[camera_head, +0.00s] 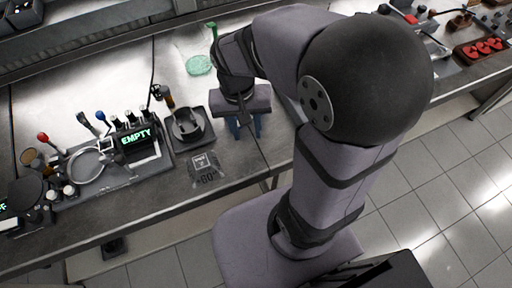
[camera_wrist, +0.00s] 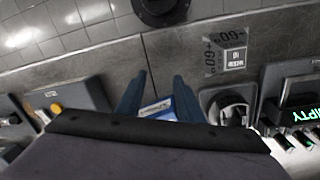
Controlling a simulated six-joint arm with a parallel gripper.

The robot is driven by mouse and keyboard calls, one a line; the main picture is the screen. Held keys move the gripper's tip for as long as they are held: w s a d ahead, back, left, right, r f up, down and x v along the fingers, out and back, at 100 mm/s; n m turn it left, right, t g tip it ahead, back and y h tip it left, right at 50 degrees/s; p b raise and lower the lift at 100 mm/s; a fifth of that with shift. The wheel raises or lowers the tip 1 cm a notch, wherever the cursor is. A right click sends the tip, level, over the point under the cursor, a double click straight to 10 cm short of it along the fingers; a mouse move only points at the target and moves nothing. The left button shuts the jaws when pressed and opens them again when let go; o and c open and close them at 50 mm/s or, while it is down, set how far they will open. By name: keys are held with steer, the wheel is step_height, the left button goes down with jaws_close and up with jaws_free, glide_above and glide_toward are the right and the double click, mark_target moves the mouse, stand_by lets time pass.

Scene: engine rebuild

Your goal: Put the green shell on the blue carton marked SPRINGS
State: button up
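A pale green round piece (camera_head: 200,65) lies flat on the bench left of my wrist in the head view; I cannot tell whether it is the green shell. It does not show in the wrist view. My gripper (camera_head: 245,130) points down over the bench near its front edge, and its blue fingers stand apart. In the wrist view, my gripper (camera_wrist: 158,88) shows nothing clasped between its fingertips. A blue and white carton (camera_wrist: 158,108) shows between the fingers, partly hidden by the gripper body; its lettering is unreadable. The carton is hidden in the head view.
A dark square holder with a round cup (camera_head: 188,125) stands left of my gripper. Further left is a device with a lit EMPTY display (camera_head: 136,138). A thin green upright thing (camera_head: 213,31) stands behind the round piece. A printed marking (camera_head: 206,169) lies on the bench front.

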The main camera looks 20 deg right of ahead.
steer(key=s+f+n, duration=0.2)
steer(key=s, duration=0.1)
steer(key=s+f+n+y, duration=0.1)
steer(key=n, duration=0.1)
steer(key=shift+s+d+f, duration=0.1)
steer(key=shift+s+d, duration=0.15)
steer(key=shift+s, duration=0.15)
